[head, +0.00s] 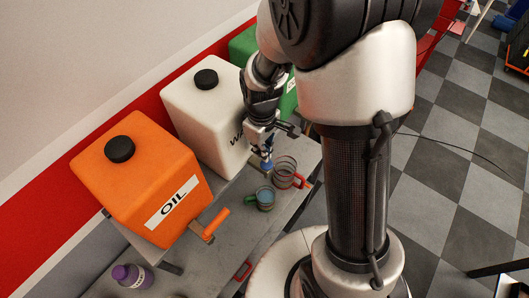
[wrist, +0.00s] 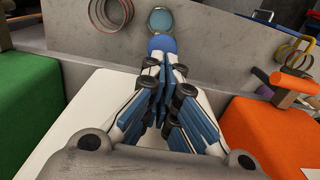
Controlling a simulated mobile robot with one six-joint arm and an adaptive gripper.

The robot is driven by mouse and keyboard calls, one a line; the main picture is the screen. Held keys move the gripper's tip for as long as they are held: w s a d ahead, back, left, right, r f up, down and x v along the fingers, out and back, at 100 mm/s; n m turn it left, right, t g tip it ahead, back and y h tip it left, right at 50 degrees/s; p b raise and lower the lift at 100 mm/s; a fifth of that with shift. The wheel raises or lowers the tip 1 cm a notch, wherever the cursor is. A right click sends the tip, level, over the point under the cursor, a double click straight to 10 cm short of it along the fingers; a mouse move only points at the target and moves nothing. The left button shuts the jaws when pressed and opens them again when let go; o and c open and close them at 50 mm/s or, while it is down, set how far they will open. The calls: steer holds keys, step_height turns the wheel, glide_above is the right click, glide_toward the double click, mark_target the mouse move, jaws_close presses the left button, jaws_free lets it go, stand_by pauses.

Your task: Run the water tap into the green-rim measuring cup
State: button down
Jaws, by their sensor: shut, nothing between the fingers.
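The green-rim measuring cup (head: 265,199) stands upright on the grey bench in front of the white tank (head: 205,115), its green handle to the left. Its round mouth (wrist: 160,20) shows just beyond the tap in the wrist view. A bluish surface shows inside it; I cannot tell the level. The blue water tap (head: 267,166) sits low at the white tank's front. My gripper (head: 266,156) is shut and empty, its tips at the blue knob (wrist: 162,43) in the wrist view. I cannot tell whether they touch it. The spout and any stream are hidden.
A red-handled measuring cup (head: 285,172) stands close to the right of the green one. The orange oil tank (head: 140,175) with its orange tap (head: 215,223) is left, the green tank (head: 244,45) behind right.

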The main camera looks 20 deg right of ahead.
mark_target(262, 161)
step_height(262, 161, up, 10)
stand_by(0.3)
steer(key=shift+f+b, duration=0.1)
steer(key=shift+b, duration=0.25)
steer(key=s+d+f+m+t+b, duration=0.1)
steer(key=s+f+m+t+b, duration=0.1)
steer(key=s+f+b, duration=0.3)
steer(key=s+f+m+t+b, duration=0.2)
steer(key=s+f+m+b, duration=0.3)
steer(key=s+b, duration=0.7)
steer(key=f+b, duration=0.1)
steer(key=b, duration=0.5)
steer(key=shift+d+t, duration=0.3)
steer(key=shift+d, duration=0.1)
